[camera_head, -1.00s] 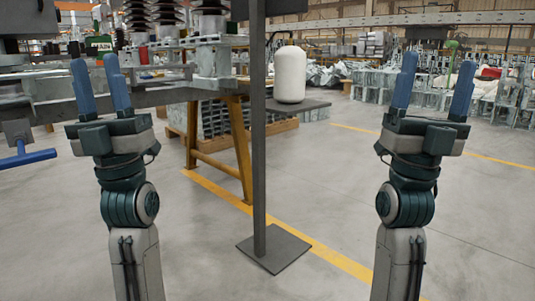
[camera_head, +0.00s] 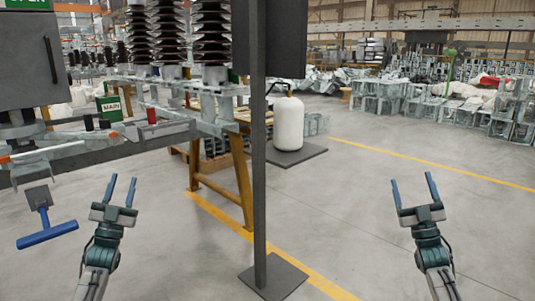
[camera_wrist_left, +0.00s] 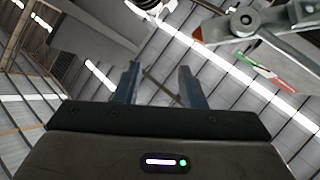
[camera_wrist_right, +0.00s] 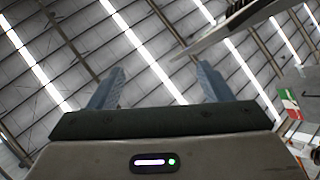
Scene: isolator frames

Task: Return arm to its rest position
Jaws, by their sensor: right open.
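My left gripper (camera_head: 121,190) is at the lower left of the head view, pointing up, with its two blue fingers apart and nothing between them. Its fingers also show apart in the left wrist view (camera_wrist_left: 160,85), against the ceiling. My right gripper (camera_head: 413,190) is at the lower right of the head view, also pointing up, open and empty. Its fingers show wide apart in the right wrist view (camera_wrist_right: 160,85). Neither gripper touches anything.
A dark post (camera_head: 259,180) on a square base (camera_head: 275,277) stands between my arms. A grey cabinet and a blue-handled lever (camera_head: 47,235) are at the left.

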